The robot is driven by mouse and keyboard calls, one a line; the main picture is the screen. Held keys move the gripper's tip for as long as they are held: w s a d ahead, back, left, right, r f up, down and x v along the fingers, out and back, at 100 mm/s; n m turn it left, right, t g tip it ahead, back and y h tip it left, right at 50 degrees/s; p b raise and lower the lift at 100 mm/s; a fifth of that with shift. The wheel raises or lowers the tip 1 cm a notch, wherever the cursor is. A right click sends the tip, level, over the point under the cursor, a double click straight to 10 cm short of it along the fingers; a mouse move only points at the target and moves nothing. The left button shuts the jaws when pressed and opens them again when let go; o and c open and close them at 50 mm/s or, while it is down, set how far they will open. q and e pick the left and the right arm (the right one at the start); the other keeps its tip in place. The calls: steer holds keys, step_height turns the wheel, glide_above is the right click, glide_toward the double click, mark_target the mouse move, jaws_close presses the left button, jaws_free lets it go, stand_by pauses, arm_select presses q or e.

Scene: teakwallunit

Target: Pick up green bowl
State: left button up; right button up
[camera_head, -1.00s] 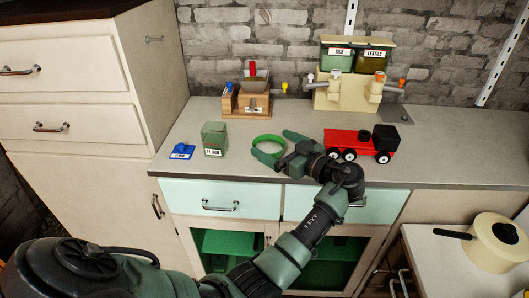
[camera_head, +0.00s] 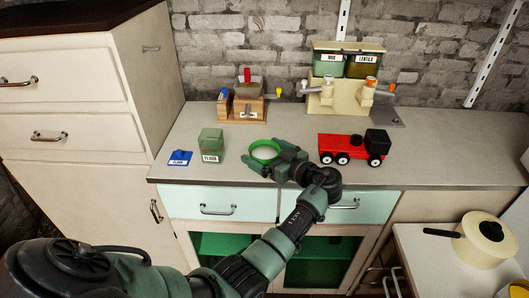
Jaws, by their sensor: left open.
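The green bowl (camera_head: 265,151) sits on the grey counter, seen as a bright green ring with a dark inside. My left gripper (camera_head: 266,157) is open at the bowl, with one finger on its near left side and the other toward its far right side. I cannot tell whether the fingers touch the bowl. The wrist hides the counter just to the right of the bowl. My right gripper is not in view.
A red and black toy truck (camera_head: 352,148) stands right of my wrist. A green flour box (camera_head: 211,145) and a blue item (camera_head: 180,158) stand to the left. A wooden grinder (camera_head: 243,104) and a cream dispenser (camera_head: 335,99) stand behind. The counter's front edge runs below my arm.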

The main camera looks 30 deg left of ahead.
arm_select(q)
steer(key=c, duration=1.3)
steer(key=shift+c, duration=0.8)
steer(key=shift+r, duration=0.15)
